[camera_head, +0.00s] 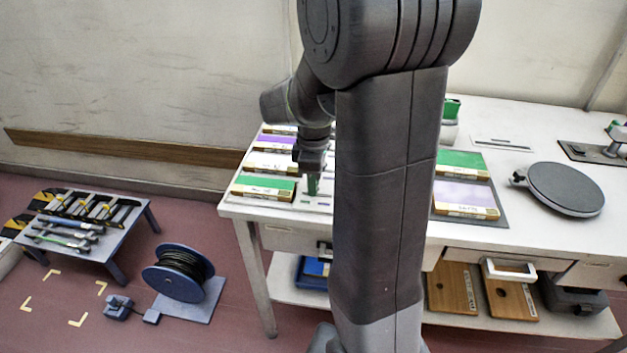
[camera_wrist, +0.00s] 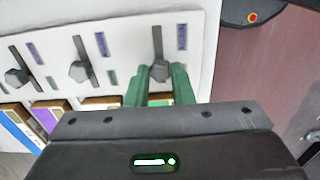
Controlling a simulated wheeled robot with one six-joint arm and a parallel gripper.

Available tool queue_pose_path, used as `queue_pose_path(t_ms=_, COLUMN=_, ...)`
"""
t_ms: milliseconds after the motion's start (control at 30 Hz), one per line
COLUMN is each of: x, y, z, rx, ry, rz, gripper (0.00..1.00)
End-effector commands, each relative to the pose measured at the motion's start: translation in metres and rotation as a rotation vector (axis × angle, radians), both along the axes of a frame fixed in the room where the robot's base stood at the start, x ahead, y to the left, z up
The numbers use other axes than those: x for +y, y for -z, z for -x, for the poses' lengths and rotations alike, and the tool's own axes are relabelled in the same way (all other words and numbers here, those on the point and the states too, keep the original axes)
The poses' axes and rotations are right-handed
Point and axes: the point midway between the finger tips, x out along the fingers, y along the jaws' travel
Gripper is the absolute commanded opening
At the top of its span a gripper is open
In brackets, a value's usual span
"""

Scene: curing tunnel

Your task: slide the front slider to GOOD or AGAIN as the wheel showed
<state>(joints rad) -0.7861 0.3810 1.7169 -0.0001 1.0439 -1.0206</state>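The slider panel (camera_wrist: 120,40) is pale, with several dark slots, each with a dark knob and with a purple mark and a green mark beside it. The front slider's knob (camera_wrist: 160,71) is the rightmost in the wrist view, nearest the table edge, at the slot's lower end there, beside the green-mark end. My gripper (camera_wrist: 161,72) has green fingers standing apart, one on each side of this knob. I cannot tell whether they press on it. In the head view my gripper (camera_head: 313,188) points down at the panel (camera_head: 318,204), mostly hidden by my arm.
Green, purple and white-topped trays (camera_head: 264,187) stand left of the panel, close to my gripper. More trays (camera_head: 466,197) and a round dark disc (camera_head: 566,188) are to the right on the white table (camera_head: 520,228). A cable reel (camera_head: 178,272) stands on the floor.

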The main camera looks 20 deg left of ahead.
Motion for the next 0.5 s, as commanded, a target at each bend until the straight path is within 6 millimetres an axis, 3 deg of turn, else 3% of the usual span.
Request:
queue_pose_path(t_ms=233, x=0.002, y=-0.001, z=0.000, rx=0.000, ry=-0.001, rz=0.000, gripper=0.00)
queue_pose_path(t_ms=500, x=0.020, y=-0.001, z=0.004, rx=-0.001, ry=-0.001, rz=-0.002, gripper=0.00)
